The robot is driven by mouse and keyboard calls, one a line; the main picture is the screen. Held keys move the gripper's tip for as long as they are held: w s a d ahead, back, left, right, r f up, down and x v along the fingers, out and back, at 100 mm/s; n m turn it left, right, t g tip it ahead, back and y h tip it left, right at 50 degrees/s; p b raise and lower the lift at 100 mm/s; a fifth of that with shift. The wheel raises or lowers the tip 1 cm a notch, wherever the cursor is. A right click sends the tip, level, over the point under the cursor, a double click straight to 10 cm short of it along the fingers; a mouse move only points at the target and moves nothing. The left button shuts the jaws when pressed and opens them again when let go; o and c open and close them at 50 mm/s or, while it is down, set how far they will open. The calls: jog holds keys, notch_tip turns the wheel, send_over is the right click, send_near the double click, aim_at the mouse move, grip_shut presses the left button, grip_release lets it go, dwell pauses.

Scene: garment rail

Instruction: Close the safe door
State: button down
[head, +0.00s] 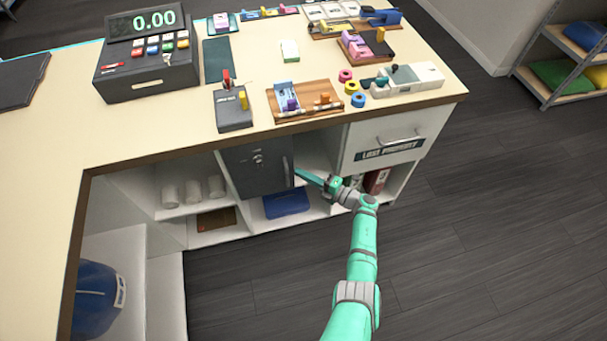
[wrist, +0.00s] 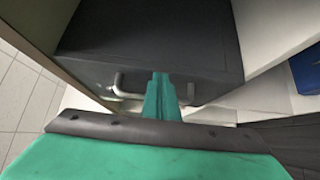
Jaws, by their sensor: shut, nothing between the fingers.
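The safe (head: 252,172) is a dark grey box on the shelf under the counter. Its front, with a round lock and a vertical light handle (head: 286,166) at the right, faces outward. Whether the door stands slightly ajar I cannot tell. My gripper (head: 299,172) is shut and empty, its tips just right of the handle. In the wrist view the shut fingers (wrist: 161,92) cross in front of the middle of the handle (wrist: 119,88), hiding that part. The dark safe (wrist: 155,38) fills the space beyond. Contact is not clear.
The counter (head: 432,92) overhangs the shelves and carries a till (head: 146,60) and several trays. A "lost property" drawer (head: 388,147) is above my wrist at the right. A blue item (head: 286,203) lies on the shelf below. The floor (head: 480,240) at right is clear.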

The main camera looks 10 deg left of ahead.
jog(key=shift+w+a, duration=0.15)
jog(key=shift+w, duration=0.2)
dwell(0.3)
